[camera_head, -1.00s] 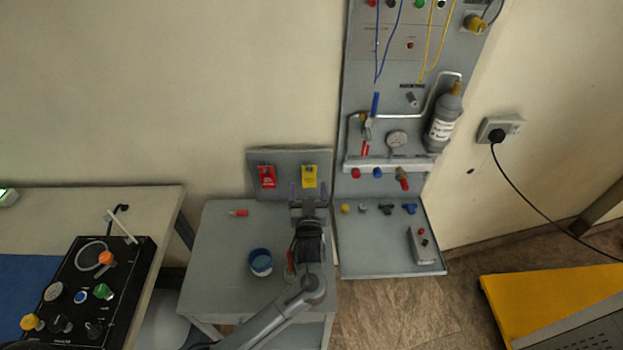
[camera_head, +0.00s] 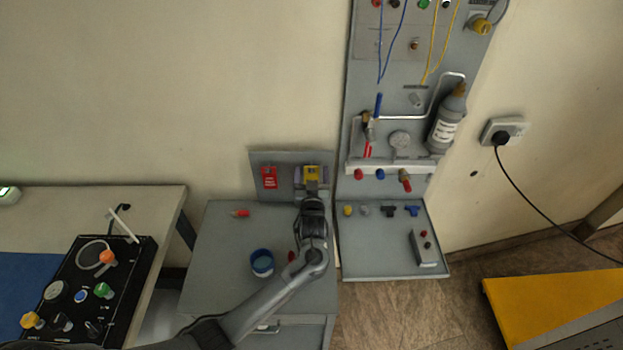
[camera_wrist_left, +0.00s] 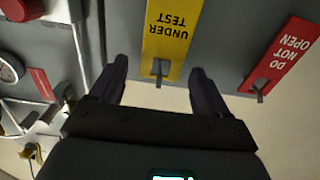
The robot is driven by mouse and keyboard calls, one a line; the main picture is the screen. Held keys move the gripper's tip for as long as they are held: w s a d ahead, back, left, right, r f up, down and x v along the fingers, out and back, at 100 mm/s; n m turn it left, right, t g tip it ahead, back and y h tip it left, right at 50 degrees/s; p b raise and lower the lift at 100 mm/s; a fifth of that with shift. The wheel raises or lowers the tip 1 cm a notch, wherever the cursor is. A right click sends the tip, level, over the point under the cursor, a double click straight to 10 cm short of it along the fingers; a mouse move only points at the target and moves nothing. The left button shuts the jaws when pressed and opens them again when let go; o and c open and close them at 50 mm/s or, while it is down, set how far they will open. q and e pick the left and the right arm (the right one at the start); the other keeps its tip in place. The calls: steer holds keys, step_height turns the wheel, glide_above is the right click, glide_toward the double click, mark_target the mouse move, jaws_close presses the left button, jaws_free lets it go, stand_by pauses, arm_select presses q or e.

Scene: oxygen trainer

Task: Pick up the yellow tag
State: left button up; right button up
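The yellow tag (camera_head: 311,172) hangs on the small grey back panel above the grey side table. In the left wrist view the yellow tag (camera_wrist_left: 172,40) reads "UNDER TEST" upside down and hangs on a small peg. My left gripper (camera_head: 312,178) is open in front of the tag. In the left wrist view its two fingers (camera_wrist_left: 158,82) stand apart, one on each side of the tag's peg end. I cannot tell whether either finger touches it. My right gripper is not in view.
A red tag (camera_head: 269,177), reading "DO NOT OPEN" in the left wrist view, hangs left of the yellow one. A blue cup (camera_head: 261,263) and a small red item (camera_head: 240,213) are on the grey table. The tall equipment panel (camera_head: 350,140) stands close on the right.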

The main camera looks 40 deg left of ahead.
arm_select(q)
steer(key=c, duration=1)
steer(key=shift+r, duration=0.1)
